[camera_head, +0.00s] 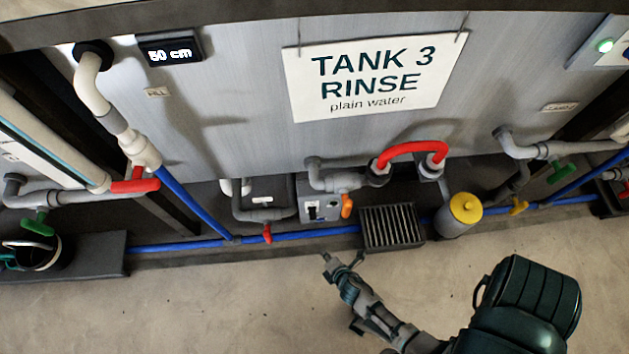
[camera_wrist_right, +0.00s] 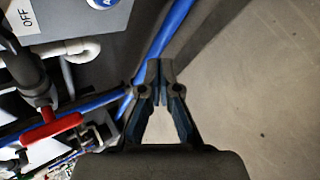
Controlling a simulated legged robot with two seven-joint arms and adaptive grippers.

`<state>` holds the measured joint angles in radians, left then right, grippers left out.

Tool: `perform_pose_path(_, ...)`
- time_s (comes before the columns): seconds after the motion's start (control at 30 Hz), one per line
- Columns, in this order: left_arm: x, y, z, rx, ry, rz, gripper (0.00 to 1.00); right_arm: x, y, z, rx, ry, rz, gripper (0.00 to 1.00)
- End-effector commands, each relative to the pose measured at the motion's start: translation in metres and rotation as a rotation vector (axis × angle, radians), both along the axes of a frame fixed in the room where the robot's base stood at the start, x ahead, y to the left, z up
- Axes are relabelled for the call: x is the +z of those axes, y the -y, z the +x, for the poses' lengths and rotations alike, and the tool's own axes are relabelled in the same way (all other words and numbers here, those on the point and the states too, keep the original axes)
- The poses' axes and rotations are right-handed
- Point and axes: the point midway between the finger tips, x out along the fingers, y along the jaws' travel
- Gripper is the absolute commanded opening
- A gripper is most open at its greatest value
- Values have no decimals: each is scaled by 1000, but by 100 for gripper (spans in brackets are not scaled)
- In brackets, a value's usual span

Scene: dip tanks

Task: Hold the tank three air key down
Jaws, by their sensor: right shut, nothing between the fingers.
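The tank three sign (camera_head: 365,75) hangs on the grey tank wall. Below it is a small grey control box (camera_head: 304,213) on the pipework. In the right wrist view, the box (camera_wrist_right: 125,17) shows at the top, with an OFF label (camera_wrist_right: 24,15) and a round blue key (camera_wrist_right: 101,3) with white lettering, cut off by the frame edge. My right gripper (camera_head: 343,259) is below and in front of the box, apart from it. In the right wrist view, its fingertips (camera_wrist_right: 159,76) are together and empty. My left gripper is not in view.
A blue pipe (camera_head: 300,235) runs along the tank foot, with a red valve handle (camera_head: 267,234) left of the box. An orange handle (camera_head: 347,206), a black grate (camera_head: 391,228) and a yellow-topped cylinder (camera_head: 460,215) are to the right. The floor (camera_head: 200,310) in front is clear.

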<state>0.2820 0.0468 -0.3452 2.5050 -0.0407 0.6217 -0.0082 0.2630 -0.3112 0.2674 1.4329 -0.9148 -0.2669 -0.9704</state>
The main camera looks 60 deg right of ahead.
Motion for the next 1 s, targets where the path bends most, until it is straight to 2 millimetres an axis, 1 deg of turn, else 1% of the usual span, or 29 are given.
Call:
perform_pose_path(0.13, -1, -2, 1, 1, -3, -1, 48, 0, 1, 1, -1, 0, -1, 0)
perform_pose_path(0.27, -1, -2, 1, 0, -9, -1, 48, 1, 8, 8, -1, 1, -1, 0)
perform_pose_path(0.37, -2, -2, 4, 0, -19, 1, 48, 2, 17, 16, 0, 2, -2, 0)
perform_pose_path(0.63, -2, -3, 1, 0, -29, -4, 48, 1, 47, 41, -1, 0, -2, 0)
perform_pose_path(0.83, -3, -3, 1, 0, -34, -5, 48, 0, 61, 52, 0, -1, -1, 0)
perform_pose_path(1.0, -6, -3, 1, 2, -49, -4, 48, 0, 66, 56, -2, -1, 0, 0)
